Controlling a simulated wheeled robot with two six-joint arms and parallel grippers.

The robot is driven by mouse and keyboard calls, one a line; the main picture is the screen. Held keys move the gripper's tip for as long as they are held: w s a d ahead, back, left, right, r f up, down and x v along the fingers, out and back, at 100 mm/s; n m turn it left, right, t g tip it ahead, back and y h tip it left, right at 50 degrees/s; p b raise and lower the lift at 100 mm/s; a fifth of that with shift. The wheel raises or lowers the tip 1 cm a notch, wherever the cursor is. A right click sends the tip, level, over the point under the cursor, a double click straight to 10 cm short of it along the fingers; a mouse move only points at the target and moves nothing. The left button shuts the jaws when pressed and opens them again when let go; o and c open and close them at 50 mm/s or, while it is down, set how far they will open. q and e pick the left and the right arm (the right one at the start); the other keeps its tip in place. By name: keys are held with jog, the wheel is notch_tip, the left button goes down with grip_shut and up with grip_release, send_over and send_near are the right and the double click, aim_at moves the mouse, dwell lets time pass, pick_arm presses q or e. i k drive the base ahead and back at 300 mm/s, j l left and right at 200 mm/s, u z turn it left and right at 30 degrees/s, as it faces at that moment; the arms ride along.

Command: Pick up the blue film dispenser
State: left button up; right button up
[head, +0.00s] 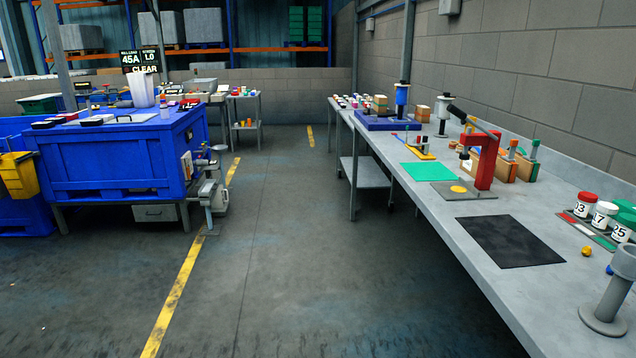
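A blue upright cylinder (402,94) with a dark top stands toward the far part of the long grey bench on the right. It may be the blue film dispenser, but it is too small to tell for sure. It stands at or just behind a flat dark-blue tray (375,124). Neither of my grippers shows in the head view, so I cannot see whether they hold anything.
The grey bench (455,235) runs along the right wall, with a red press (484,160), a black mat (508,241), a green mat (429,171) and numbered jars (603,213). A large blue crate (110,165) stands left. The floor between is clear.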

aim_at(403, 89)
jog(key=i, duration=2)
jog(key=i+l+z, duration=0.1)
jog(key=i+z, duration=0.15)
jog(key=i, duration=0.3)
jog(key=i+z, duration=0.25)
jog(key=i, duration=0.3)
jog(key=i+j+z, duration=0.25)
jog(key=i, duration=0.3)
jog(key=i+j+z, duration=0.1)
jog(key=i+z, duration=0.15)
jog(key=i, duration=0.3)
